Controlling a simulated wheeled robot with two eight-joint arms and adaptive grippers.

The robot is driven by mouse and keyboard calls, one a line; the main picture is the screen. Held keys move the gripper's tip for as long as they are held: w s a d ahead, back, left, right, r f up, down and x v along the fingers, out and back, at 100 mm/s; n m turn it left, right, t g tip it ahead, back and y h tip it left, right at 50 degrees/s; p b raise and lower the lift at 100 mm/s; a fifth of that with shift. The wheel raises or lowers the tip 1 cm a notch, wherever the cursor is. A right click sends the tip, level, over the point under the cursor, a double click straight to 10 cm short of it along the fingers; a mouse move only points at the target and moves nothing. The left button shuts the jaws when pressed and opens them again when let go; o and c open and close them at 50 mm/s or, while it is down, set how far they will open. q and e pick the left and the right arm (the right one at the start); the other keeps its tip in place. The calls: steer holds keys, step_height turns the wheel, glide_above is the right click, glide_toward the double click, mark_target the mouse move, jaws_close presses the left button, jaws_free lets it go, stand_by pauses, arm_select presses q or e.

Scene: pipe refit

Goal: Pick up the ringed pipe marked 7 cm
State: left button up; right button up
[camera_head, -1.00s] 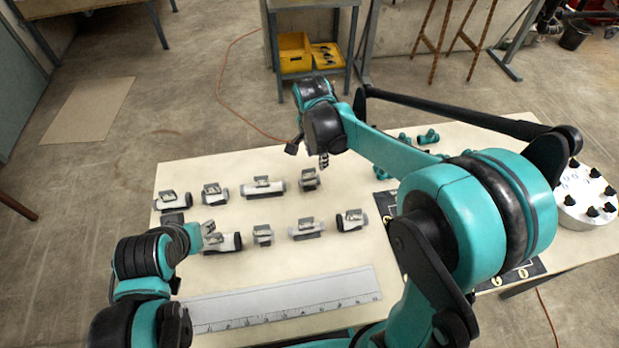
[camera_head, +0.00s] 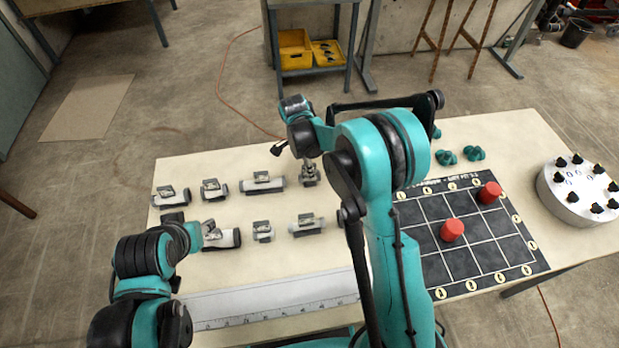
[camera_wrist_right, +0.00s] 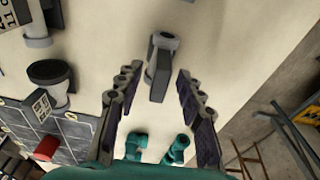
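Several short grey-white pipes with tag blocks lie in two rows on the table; their marks are too small to read in the head view. My right gripper (camera_wrist_right: 160,108) is open and empty, above the back row's rightmost pipe (camera_head: 309,174). In the right wrist view a pipe with a grey block (camera_wrist_right: 161,58) lies just beyond and between the fingertips; its mark is not legible. A pipe with a wide black end (camera_wrist_right: 52,82) lies to the left there. My left gripper (camera_head: 203,236) is beside a dark-ended front-row pipe (camera_head: 226,239); whether it grips is unclear.
A white ruler (camera_head: 270,298) lies along the front edge. A black grid board (camera_head: 465,262) with two red cylinders (camera_head: 452,230) is at right. Teal fittings (camera_head: 474,153) lie behind it, and a round white stand (camera_head: 580,195) with black knobs is at far right.

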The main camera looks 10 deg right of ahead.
steer(key=shift+f, duration=0.4)
steer(key=shift+r, duration=0.1)
jaws_close()
steer(key=shift+r, duration=0.1)
